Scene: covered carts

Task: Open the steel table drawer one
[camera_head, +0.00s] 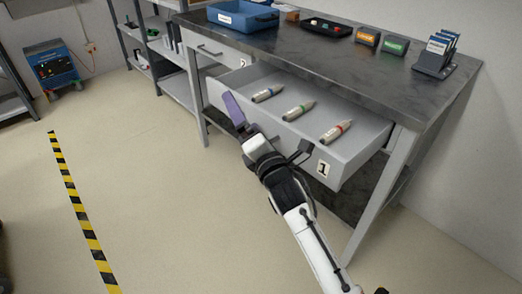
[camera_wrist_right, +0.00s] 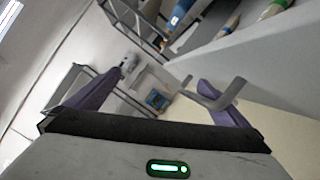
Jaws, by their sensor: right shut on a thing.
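Steel table drawer one (camera_head: 350,159), marked with a "1" label, is pulled out well beyond the table front. Three cone-tipped cylinders with blue, green and red bands (camera_head: 298,111) lie inside. My right gripper (camera_head: 248,126) is at the drawer's front. In the right wrist view its two purple fingers (camera_wrist_right: 165,88) show, with the grey drawer handle (camera_wrist_right: 214,96) at the right finger. The right gripper is shut on the handle; the exact contact is hard to see. My left gripper is not in view.
The steel table (camera_head: 330,52) carries a blue bin (camera_head: 243,17), a black tray (camera_head: 327,27), small boxes and a card rack (camera_head: 436,56). Drawer two (camera_head: 210,50) is shut. Open floor with a striped line (camera_head: 75,200) lies to the left.

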